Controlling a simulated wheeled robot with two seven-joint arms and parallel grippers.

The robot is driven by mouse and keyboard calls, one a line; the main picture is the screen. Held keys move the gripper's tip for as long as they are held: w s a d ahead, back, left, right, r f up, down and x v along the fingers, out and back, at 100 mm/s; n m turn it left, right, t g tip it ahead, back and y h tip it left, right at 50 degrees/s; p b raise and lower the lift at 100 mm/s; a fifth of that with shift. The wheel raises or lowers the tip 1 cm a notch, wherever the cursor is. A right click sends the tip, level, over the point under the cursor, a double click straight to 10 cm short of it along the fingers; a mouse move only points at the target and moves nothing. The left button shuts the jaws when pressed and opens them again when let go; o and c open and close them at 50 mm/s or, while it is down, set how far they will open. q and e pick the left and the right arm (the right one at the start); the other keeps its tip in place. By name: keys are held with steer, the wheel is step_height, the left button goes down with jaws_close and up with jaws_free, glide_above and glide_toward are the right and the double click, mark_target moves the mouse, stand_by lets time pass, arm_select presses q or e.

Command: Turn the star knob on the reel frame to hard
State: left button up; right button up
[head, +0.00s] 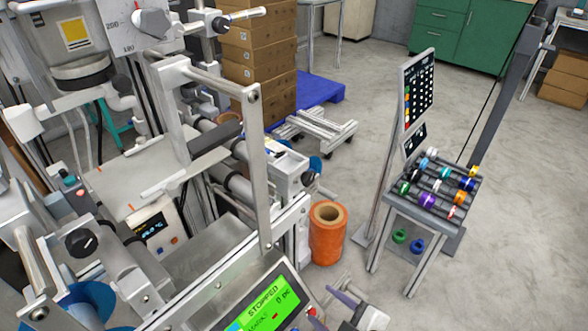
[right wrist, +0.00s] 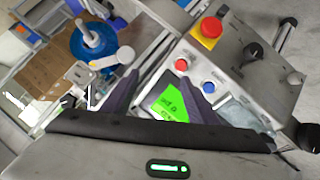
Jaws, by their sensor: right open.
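I cannot surely single out the star knob. A black knob (head: 81,242) sits on a grey block at the lower left of the head view, behind a blue reel (head: 88,306). Its setting is too small to read. In the right wrist view a blue reel (right wrist: 92,44) with a pale hub shows at upper left, beside grey metal frame parts. My right gripper (head: 352,308) is at the bottom edge of the head view, right of the green screen. In the right wrist view its dark fingers (right wrist: 160,96) are apart, with nothing held between them. My left gripper is out of view.
A control panel with a green screen (head: 265,305) reads STOPPED. In the right wrist view it carries a red stop button (right wrist: 209,30) and another black knob (right wrist: 251,54).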

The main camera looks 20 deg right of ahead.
steer(key=w+d+r+n+t+y+b, duration=0.1)
steer(key=w+d+r+n+t, duration=0.15)
steer(key=w+n, duration=0.65)
steer(key=n+t+y+b, duration=0.1)
steer(key=n+y+b, duration=0.35)
steer(key=n, duration=1.85)
glide_toward(311, 180)
steer(key=shift+y, duration=0.55)
steer(key=w, duration=0.1)
steer(key=w+a+f+p, duration=0.1)
steer(key=w+a, duration=0.1)
steer(key=w, duration=0.1)
steer(key=shift+a+f, duration=0.25)
steer(key=shift+f, duration=0.05)
steer(key=shift+w+r+n, duration=0.2)
steer(key=shift+n, duration=0.3)
steer(key=shift+w+r, duration=0.15)
steer(key=shift+w, duration=0.05)
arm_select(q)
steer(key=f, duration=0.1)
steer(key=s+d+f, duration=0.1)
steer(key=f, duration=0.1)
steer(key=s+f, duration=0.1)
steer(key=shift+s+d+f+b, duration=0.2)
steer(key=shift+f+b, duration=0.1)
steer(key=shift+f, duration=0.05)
arm_select(e)
steer(key=x, duration=0.9)
steer(key=shift+w+a+r, duration=0.1)
steer(key=shift+w+a, duration=0.2)
